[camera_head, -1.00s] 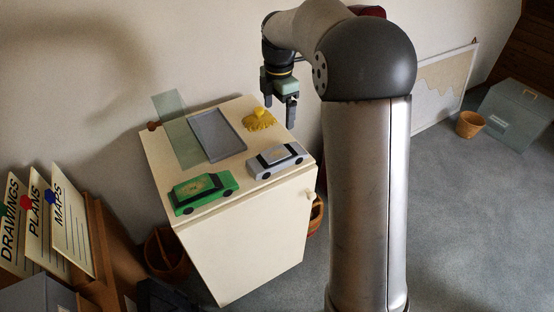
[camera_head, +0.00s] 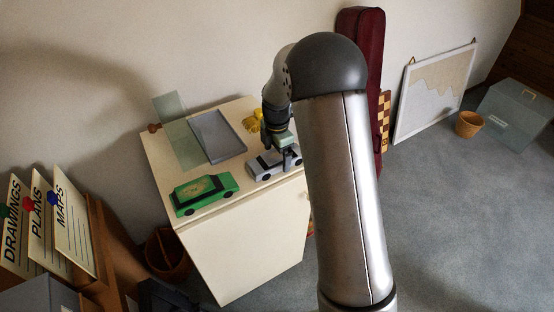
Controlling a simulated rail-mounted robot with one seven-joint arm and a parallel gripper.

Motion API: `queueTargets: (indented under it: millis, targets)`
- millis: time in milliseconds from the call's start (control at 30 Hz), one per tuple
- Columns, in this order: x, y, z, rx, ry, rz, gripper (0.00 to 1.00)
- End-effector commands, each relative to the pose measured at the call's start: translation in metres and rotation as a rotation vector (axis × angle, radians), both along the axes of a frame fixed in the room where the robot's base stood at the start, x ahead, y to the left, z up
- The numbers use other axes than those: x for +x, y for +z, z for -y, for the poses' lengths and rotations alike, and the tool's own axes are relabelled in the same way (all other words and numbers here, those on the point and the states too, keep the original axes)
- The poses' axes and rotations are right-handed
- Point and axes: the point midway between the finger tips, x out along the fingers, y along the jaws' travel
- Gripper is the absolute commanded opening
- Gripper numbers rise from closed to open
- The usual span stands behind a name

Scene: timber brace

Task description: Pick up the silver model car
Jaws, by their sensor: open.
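The silver model car (camera_head: 262,168) sits on the white cabinet top, near its front right edge. My gripper (camera_head: 283,160) is at the right part of the car, pointing down. One dark finger shows on the near side of the car; the other finger is hidden. The jaws are open, and I cannot tell whether they touch the car. The gripper and wrist cover part of the car's roof and right end.
A green model car (camera_head: 206,194) stands left of the silver one on the white cabinet (camera_head: 245,245). A grey tray (camera_head: 218,137), a greenish translucent sheet (camera_head: 180,130) and a yellow object (camera_head: 253,121) lie behind. My arm column blocks the view to the right.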

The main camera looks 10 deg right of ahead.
Motion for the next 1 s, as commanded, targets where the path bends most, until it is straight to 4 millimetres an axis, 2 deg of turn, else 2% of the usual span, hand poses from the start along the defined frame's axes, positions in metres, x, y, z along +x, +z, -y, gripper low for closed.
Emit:
queueTargets:
  millis: [100,300,333,533,833,1000]
  targets:
    - [0.0,-0.009,0.0,-0.001,0.0,-0.001,0.89]
    - [0.0,-0.009,0.001,-0.001,0.0,0.0,0.89]
    - [0.0,-0.009,0.001,-0.001,0.0,0.0,0.86]
    - [0.0,-0.009,0.001,-0.001,-0.001,0.0,0.31]
    - [0.0,-0.007,0.0,0.0,-0.001,0.002,0.31]
    - [0.001,0.004,0.0,0.0,-0.001,0.004,0.31]
